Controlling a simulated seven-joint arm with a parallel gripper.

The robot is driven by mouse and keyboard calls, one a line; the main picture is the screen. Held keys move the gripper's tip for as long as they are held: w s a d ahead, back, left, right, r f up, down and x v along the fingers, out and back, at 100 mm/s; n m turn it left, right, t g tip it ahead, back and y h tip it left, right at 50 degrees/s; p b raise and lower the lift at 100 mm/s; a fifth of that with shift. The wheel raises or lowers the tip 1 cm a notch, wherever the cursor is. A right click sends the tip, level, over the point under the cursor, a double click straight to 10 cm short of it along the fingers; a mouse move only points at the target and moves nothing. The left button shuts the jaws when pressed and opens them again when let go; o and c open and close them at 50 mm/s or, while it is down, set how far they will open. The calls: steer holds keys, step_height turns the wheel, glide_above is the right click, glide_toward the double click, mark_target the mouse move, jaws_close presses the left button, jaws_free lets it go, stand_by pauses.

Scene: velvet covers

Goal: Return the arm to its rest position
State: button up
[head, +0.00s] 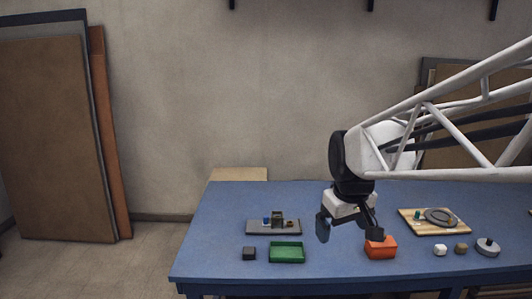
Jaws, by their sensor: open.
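My gripper (348,232) hangs over the blue table (222,225), with its two dark fingers pointing down and spread apart. Nothing shows between them. It is left of and a little above an orange block-like object (381,248); the right finger overlaps that object in the picture, and I cannot tell whether they touch. My white lattice arm reaches in from the right edge of the view.
A green tray (287,259), a dark cube (249,254) and a grey tray (255,228) with small items stand left. Panels (50,140) lean on the wall.

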steer(key=s+d+f+m, duration=0.1)
steer(key=s+f+m, duration=0.1)
steer(key=s, duration=0.7)
steer(key=s+d+f+m, duration=0.1)
steer(key=s+f+m, duration=0.1)
steer(key=s, duration=0.7)
steer(key=shift+f+t, duration=0.3)
steer(key=shift+f, duration=0.1)
